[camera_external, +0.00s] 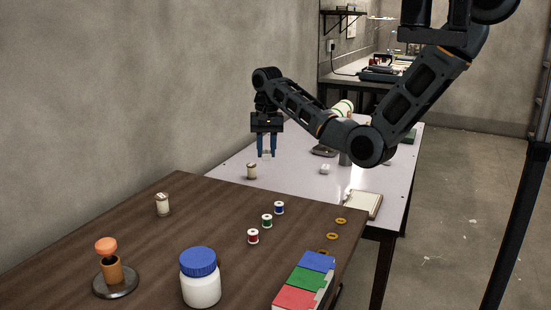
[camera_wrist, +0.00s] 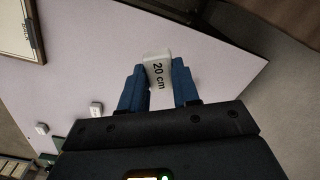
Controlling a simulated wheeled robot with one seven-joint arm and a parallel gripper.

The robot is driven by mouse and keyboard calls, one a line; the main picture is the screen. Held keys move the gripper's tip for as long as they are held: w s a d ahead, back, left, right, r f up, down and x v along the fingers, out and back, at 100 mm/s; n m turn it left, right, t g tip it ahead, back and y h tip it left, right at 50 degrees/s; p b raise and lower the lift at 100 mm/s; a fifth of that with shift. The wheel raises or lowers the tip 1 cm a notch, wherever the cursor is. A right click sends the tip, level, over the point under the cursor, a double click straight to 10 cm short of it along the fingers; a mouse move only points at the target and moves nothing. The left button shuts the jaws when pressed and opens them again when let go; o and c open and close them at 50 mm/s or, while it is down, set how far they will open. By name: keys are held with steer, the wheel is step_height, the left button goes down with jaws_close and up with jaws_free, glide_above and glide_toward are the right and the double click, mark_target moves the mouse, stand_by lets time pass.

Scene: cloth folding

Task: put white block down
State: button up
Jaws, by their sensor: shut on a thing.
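My gripper (camera_external: 266,153) is shut on a white block and hangs above the far left part of the pale table (camera_external: 215,177). In the wrist view the white block (camera_wrist: 158,70) sits between the two blue fingers of my gripper (camera_wrist: 159,85), with "20 cm" printed on its face. In the external view the block is small and mostly hidden between the fingertips.
A framed board (camera_external: 363,204) lies at the table's near right edge. The brown table (camera_external: 205,220) in front holds spools, a blue-lidded jar (camera_external: 200,277) and coloured boxes (camera_external: 305,283). The pale table's middle has free room.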

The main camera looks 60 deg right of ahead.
steer(key=w+a+r+n, duration=0.1)
steer(key=w+a+n, duration=0.1)
steer(key=a, duration=0.9)
steer(key=w+a+r+n, duration=0.1)
steer(key=a+n, duration=0.1)
steer(key=a, duration=0.8)
steer(key=n+p, duration=0.2)
steer(key=n, duration=0.2)
glide_toward(195, 240)
steer(key=shift+m, duration=0.3)
steer(key=shift+w+a+f, duration=0.1)
steer(key=shift+a+f, duration=0.05)
steer(key=shift+f, duration=3)
steer(key=shift+f, duration=0.15)
steer(key=o, duration=1)
